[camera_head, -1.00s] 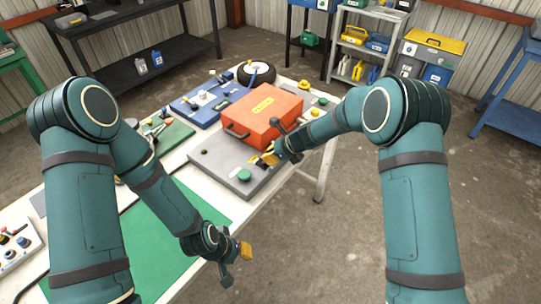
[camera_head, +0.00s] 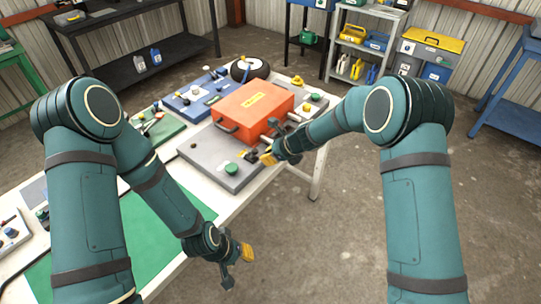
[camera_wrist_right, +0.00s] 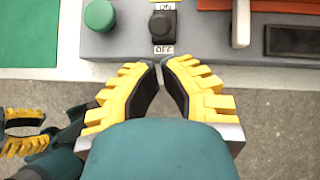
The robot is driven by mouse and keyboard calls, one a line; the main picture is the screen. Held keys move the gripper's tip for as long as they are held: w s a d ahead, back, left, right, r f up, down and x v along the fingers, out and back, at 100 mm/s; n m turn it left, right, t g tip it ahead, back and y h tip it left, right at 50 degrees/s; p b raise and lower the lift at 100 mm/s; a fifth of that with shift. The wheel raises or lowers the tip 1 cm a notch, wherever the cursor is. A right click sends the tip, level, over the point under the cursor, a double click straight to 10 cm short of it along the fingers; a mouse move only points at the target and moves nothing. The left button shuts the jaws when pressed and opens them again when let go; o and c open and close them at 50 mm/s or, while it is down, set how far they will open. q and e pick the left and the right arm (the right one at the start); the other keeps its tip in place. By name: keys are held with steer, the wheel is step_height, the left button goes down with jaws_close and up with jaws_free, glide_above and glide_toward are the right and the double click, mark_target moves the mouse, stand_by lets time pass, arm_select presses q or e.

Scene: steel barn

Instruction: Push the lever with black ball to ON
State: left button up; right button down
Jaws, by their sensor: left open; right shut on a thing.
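The lever with the black ball (camera_wrist_right: 160,24) stands on a grey panel (camera_wrist_right: 130,40) at the top middle of the right wrist view. An OFF label lies on its near side; a partly cut label lies on its far side. In the head view the lever area is small beside my right gripper (camera_head: 268,156), and the panel (camera_head: 195,152) lies on the table. My left gripper (camera_head: 236,267) is open and empty beyond the table's front edge.
A green button (camera_wrist_right: 100,15) sits left of the lever. An orange-red case (camera_head: 255,100) lies behind the panel, and a light handle (camera_wrist_right: 240,22) stands to the lever's right. A green mat (camera_head: 150,225) covers the table's near part. Open floor lies to the right.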

arm_select(q)
steer(key=shift+a, duration=0.15)
arm_select(e)
steer(key=s+d+r, duration=0.4)
steer(key=d, duration=0.3)
steer(key=shift+s+d+r, duration=0.15)
steer(key=shift+d+r, duration=0.05)
steer(key=shift+d, duration=0.15)
arm_select(q)
steer(key=shift+o, duration=0.3)
